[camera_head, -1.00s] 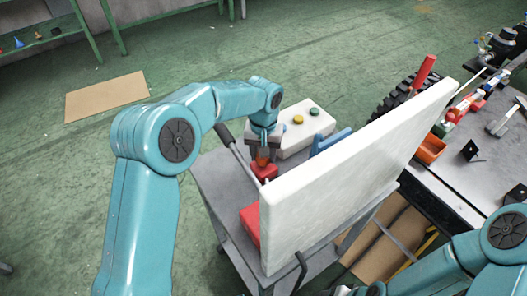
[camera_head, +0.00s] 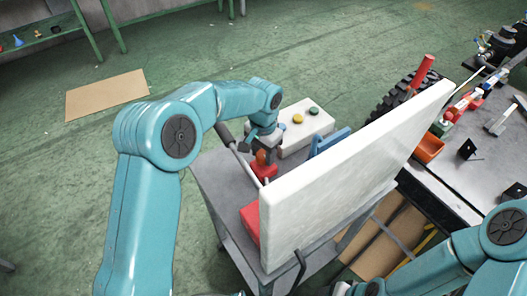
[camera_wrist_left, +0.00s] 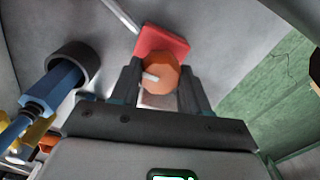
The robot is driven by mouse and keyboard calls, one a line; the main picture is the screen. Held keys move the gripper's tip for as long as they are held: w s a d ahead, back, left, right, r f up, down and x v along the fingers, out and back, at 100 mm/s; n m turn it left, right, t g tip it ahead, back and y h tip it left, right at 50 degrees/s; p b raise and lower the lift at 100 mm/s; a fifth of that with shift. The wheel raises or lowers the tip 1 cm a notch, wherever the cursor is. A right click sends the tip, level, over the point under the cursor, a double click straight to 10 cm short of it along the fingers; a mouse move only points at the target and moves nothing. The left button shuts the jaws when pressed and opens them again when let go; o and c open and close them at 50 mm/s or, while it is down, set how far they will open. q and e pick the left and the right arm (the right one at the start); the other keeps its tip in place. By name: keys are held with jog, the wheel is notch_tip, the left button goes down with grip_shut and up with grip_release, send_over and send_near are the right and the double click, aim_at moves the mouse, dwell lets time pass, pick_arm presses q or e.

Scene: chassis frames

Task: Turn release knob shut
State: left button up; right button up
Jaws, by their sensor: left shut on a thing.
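The release knob is a round orange knob (camera_wrist_left: 160,73) with a pale pointer mark, on a red block (camera_wrist_left: 163,43). In the head view the orange knob (camera_head: 261,158) and its red block (camera_head: 265,171) sit on the grey cart, left of the white panel. My left gripper (camera_wrist_left: 160,88) has one finger on each side of the knob and is shut on it. In the head view my left gripper (camera_head: 262,150) reaches down onto the knob from above. The pointer lies tilted toward the left in the wrist view. My right arm shows at the lower right; its gripper is out of view.
A tall white panel (camera_head: 345,175) stands close on the right of the knob. A white box with yellow and green buttons (camera_head: 305,128) is behind it. A grey bar runs beside the block. A blue tool (camera_wrist_left: 45,95) and dark ring (camera_wrist_left: 75,62) are left in the wrist view.

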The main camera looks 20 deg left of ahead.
aim_at(263, 155)
pick_arm(q)
jog(key=shift+w+r, duration=0.1)
jog(key=shift+r, duration=0.1)
jog(key=o, duration=0.8)
jog(key=shift+c, duration=0.2)
jog(key=o, duration=0.3)
notch_tip(263, 155, up, 16)
jog(key=shift+r+p, duration=0.15)
jog(key=shift+p, duration=0.25)
jog(key=shift+s, duration=0.25)
